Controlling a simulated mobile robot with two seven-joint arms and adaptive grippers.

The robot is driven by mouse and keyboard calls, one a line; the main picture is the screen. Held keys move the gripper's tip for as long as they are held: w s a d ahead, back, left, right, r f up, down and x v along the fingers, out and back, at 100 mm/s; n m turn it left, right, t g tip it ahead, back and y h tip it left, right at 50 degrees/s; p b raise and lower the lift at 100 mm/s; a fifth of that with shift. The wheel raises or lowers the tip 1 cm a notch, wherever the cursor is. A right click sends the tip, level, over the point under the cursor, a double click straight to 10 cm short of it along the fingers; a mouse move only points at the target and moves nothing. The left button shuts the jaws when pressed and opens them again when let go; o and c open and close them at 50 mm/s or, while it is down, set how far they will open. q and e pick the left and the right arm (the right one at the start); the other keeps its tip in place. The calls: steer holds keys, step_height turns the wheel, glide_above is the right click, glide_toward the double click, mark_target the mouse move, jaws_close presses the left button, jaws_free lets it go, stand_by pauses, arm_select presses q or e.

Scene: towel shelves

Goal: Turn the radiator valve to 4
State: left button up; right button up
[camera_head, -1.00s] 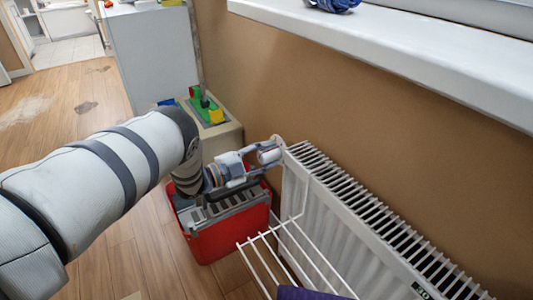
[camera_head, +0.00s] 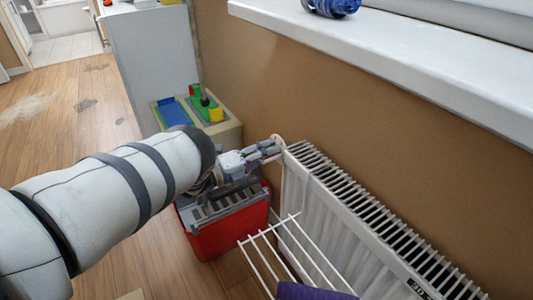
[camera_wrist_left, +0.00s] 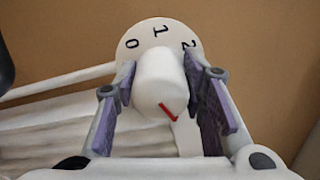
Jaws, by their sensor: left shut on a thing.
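The radiator valve is a white knob (camera_wrist_left: 160,82) with a red pointer line on its face, slanting down to the right. Behind it a round white dial (camera_wrist_left: 133,42) shows 0, 1 and 2 around its upper edge; the rest is hidden by the knob and a finger. My left gripper (camera_wrist_left: 162,100) has a purple-padded finger on each side of the knob and is shut on it. My right gripper is not in view.
A red crate (camera_head: 228,235) stands on the floor below my left wrist. A white wire rack (camera_head: 268,260) with a purple towel (camera_head: 310,291) hangs at the radiator's front. The windowsill (camera_head: 400,55) runs above. A beige box (camera_head: 228,132) stands behind the wrist.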

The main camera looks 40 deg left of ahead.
arm_select(q)
steer(key=shift+m, duration=0.7)
steer(key=o, duration=0.9)
steer(key=v, duration=1.2)
steer(key=shift+a, duration=0.1)
